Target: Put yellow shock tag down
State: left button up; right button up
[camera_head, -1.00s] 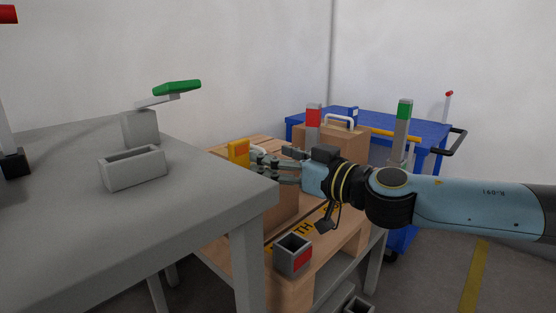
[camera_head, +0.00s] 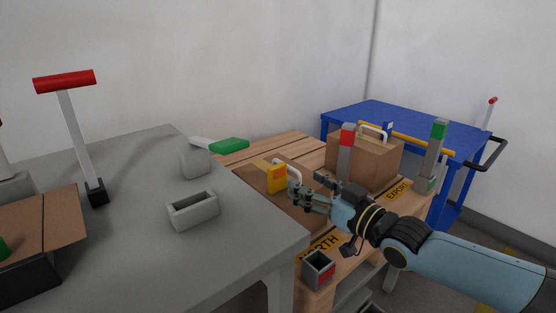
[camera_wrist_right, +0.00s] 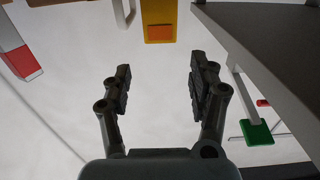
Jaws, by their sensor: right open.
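The yellow shock tag (camera_head: 277,177) has an orange patch and stands upright at a brown box (camera_head: 262,194) with a white handle (camera_head: 294,173). My right gripper (camera_head: 300,192) is just right of the tag, open and empty. In the right wrist view, the tag (camera_wrist_right: 158,18) lies beyond the spread fingertips of my right gripper (camera_wrist_right: 160,74), with a gap between. Where the tag's lower edge rests is hard to tell. My left gripper is not in view.
A grey table (camera_head: 240,235) on the left carries an open grey holder (camera_head: 193,211) and a red-topped lever (camera_head: 75,125). A second brown box (camera_head: 372,160), a red-topped post (camera_head: 346,150) and a grey cup (camera_head: 318,269) stand on the wooden surface. A blue trolley (camera_head: 400,115) is behind.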

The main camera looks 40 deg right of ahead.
aim_at(280, 167)
jog(key=w+b, duration=0.2)
jog(key=w, duration=0.1)
jog(key=w+b, duration=0.1)
jog(key=b, duration=0.1)
jog(key=shift+w+a+f, duration=0.2)
jog(key=shift+w+f, duration=0.2)
jog(key=shift+w+r+b, duration=0.2)
jog(key=shift+w+b, duration=0.1)
jog(key=shift+w, duration=0.1)
jog(key=shift+w+b, duration=0.25)
jog(key=shift+b, duration=0.15)
jog(key=w+b, duration=0.2)
jog(key=b, duration=0.1)
jog(key=shift+a+f, duration=0.15)
jog(key=shift+f, duration=0.15)
jog(key=shift+w+a+r+b, duration=0.1)
jog(key=shift+w+r+b, duration=0.05)
jog(key=shift+w+b, duration=0.4)
jog(key=shift+w+r+b, duration=0.1)
jog(key=shift+w+b, duration=0.3)
jog(key=shift+w, duration=0.15)
jog(key=shift+w+r, duration=0.1)
jog(key=shift+w, duration=0.05)
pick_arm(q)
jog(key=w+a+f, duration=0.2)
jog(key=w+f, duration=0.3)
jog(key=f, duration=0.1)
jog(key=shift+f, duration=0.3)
pick_arm(e)
jog(key=shift+r, duration=0.1)
